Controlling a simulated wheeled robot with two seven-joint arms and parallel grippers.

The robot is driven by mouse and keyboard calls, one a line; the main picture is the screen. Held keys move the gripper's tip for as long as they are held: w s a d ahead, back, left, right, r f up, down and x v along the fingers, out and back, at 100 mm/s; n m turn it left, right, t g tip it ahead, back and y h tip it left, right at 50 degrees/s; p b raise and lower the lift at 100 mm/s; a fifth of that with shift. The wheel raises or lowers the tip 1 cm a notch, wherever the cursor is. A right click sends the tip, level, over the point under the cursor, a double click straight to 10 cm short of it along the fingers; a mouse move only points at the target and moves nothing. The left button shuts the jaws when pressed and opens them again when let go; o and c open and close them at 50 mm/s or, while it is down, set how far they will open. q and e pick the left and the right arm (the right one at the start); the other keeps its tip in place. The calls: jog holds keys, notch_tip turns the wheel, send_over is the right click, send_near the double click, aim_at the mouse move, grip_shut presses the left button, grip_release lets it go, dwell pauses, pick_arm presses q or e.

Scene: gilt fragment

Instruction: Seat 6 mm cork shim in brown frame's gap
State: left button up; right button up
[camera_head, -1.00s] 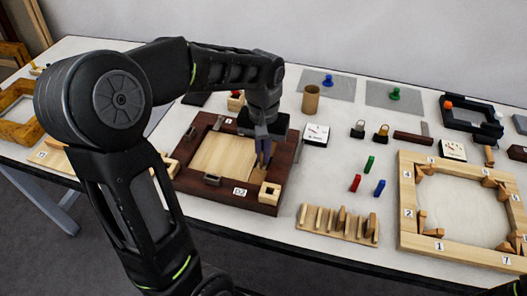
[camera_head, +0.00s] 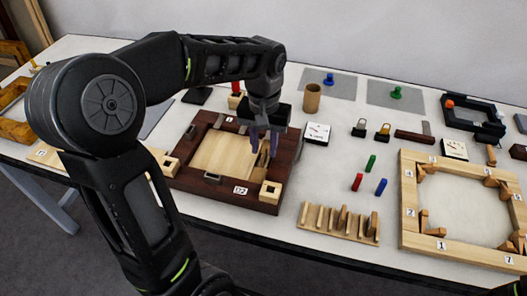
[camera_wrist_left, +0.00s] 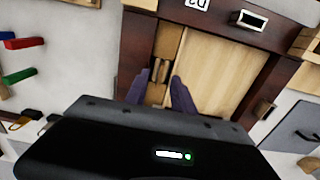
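The brown frame (camera_head: 215,197) lies on the table around a pale wooden panel (camera_head: 222,153). In the left wrist view, the gap between the panel and one side of the frame holds tan cork-coloured pieces (camera_wrist_left: 168,42). A small upright piece (camera_wrist_left: 160,70), probably the cork shim, stands in this gap. My left gripper (camera_head: 265,141) is above the gap at the frame's right side. Its two purple fingers are apart, on either side of the small piece in the wrist view, and seem not to touch it. How deep the piece sits cannot be told. My right gripper is not in view.
A slotted wooden rack (camera_head: 338,224) stands at the front, right of the frame. A pale frame with corner wedges (camera_head: 408,190) lies farther right. A dial gauge (camera_head: 317,133) and cardboard tube (camera_head: 312,97) stand close to my left gripper. Small coloured pieces (camera_head: 357,182) lie between.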

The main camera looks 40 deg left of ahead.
aim_at(264, 154)
pick_arm(q)
notch_tip(264, 154, up, 5)
jog(key=shift+r, duration=0.1)
jog(key=shift+s, duration=0.1)
dwell(1.0)
